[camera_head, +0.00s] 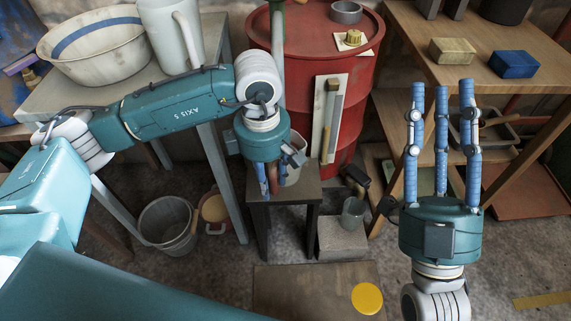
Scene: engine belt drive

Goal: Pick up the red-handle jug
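My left gripper (272,181) points down over a small dark stool (284,191), its blue fingers on either side of a reddish-brown upright part. That part looks like the handle of a pale grey jug (298,157), which shows only partly behind the gripper on the stool top. The gripper hides most of the jug, and I cannot tell whether the fingers touch the handle. My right gripper (441,90) points up at the right, its blue fingers spread apart and empty, well away from the jug.
A red drum (355,75) stands close behind the stool. A table (205,101) at left holds a bowl (95,45) and a white pitcher (170,30). A bucket (165,222), a grey block (340,240) and a glass (353,213) are low down. A wooden bench (420,60) is at right.

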